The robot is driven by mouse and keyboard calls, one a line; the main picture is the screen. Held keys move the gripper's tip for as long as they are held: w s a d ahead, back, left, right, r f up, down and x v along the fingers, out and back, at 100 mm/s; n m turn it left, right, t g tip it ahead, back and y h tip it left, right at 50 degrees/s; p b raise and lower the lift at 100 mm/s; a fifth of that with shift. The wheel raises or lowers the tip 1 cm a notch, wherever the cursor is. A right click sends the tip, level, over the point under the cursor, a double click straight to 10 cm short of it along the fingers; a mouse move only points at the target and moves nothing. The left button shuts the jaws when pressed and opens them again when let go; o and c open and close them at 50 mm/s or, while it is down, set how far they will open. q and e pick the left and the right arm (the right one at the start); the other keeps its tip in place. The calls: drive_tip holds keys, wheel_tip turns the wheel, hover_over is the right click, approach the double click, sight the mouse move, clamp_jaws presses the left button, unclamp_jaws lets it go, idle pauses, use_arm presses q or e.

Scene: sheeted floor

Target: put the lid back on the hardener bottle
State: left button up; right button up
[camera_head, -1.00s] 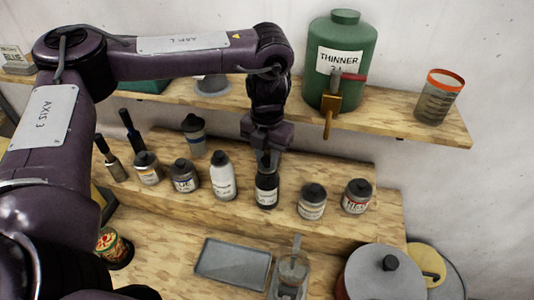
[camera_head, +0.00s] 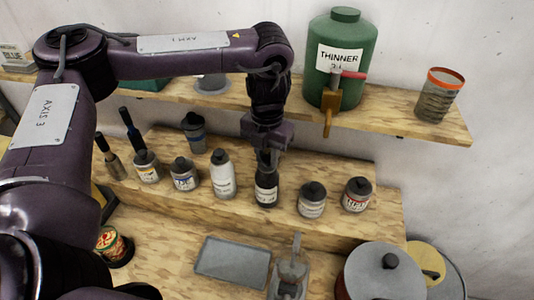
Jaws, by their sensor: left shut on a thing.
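A dark bottle with a pale label (camera_head: 266,190) stands on the raised wooden step, in line with other containers; I take it for the hardener bottle, but its label is too small to read. My left gripper (camera_head: 267,160) points down right over it, its fingers at the bottle's top. It is shut on a small dark thing, likely the lid, which the fingers mostly hide. I cannot tell whether the lid is seated on the neck. My right gripper is not in view.
A white bottle (camera_head: 222,175) stands close left of the dark bottle, a small jar (camera_head: 312,201) to its right. A grey tray (camera_head: 233,262) lies in front.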

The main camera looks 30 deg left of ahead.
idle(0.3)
use_arm(q)
drive_tip(key=o, duration=1.5)
drive_tip(key=shift+r, duration=3.5)
clamp_jaws()
drive_tip(key=shift+f, duration=0.15)
